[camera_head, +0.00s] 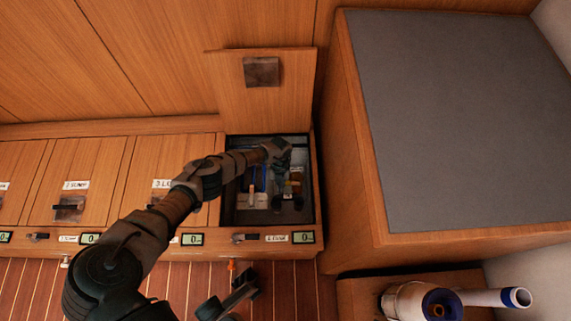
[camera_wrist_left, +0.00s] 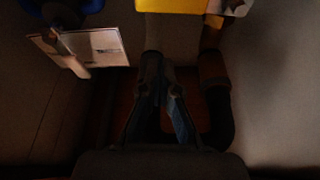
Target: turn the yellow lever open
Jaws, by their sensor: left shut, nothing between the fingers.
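A yellow part, which I take for the lever, shows at the top edge of the left wrist view (camera_wrist_left: 172,5), cut off by the frame. In the head view a small yellow patch (camera_head: 296,180) shows in the open compartment. My left gripper reaches down into that compartment (camera_head: 281,168). In the left wrist view its fingers (camera_wrist_left: 166,125) are shut and empty, and the yellow part appears beyond them, apart from them. The lever's full shape and angle are hidden. A dark jointed part (camera_head: 236,298) at the bottom may be my right gripper, but its jaws are unclear.
The compartment has a raised wooden lid (camera_head: 225,90) behind it and dark walls. A white card (camera_wrist_left: 105,48) and a brown-black pipe (camera_wrist_left: 215,85) are near my fingers. A tall grey-topped cabinet (camera_head: 460,120) stands close on the right. White tubing with blue rings (camera_head: 440,303) lies lower right.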

